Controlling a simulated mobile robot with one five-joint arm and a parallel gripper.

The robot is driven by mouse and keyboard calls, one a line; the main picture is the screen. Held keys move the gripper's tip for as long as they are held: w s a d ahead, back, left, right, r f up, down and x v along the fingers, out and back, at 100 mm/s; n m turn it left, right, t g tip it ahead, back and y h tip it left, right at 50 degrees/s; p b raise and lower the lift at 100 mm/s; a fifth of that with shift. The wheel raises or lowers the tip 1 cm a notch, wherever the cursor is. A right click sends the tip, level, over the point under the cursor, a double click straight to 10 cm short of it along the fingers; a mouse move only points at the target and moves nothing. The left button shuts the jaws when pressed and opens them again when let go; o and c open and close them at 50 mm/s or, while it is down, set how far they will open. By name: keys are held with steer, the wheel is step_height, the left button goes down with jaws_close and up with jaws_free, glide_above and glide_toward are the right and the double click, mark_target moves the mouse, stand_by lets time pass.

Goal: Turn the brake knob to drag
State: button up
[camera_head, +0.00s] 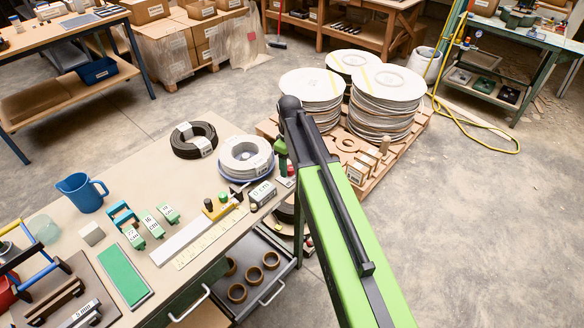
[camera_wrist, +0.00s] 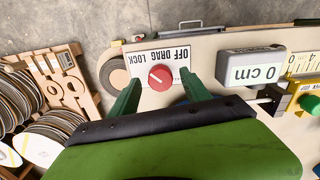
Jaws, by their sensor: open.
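The brake knob (camera_wrist: 160,77) is a red round knob on a white plate (camera_wrist: 182,62) marked OFF, DRAG and LOCK, seen in the wrist view. A pale mark shows on the knob's face, but I cannot tell which word it points to. My gripper (camera_wrist: 160,86) is open, with one green finger on each side of the knob. I cannot tell whether either finger touches it. In the head view my gripper (camera_head: 283,155) is at the bench's right edge, mostly hidden by my arm, and a bit of red shows beside it.
A grey block marked 0 cm (camera_wrist: 252,68) stands right of the plate in the wrist view. White and black coils (camera_head: 245,158) lie on the bench behind. Pallet stacks of discs (camera_head: 385,95) stand beyond the bench edge. Open floor lies to the right.

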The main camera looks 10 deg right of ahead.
jaws_close()
steer(key=shift+d, duration=0.25)
steer(key=shift+a, duration=0.1)
steer(key=shift+m, duration=0.3)
steer(key=m, duration=0.2)
steer(key=shift+a+m, duration=0.1)
steer(key=shift+m, duration=0.2)
steer(key=m, duration=0.5)
steer(key=shift+w, duration=0.1)
steer(key=shift+m, duration=0.4)
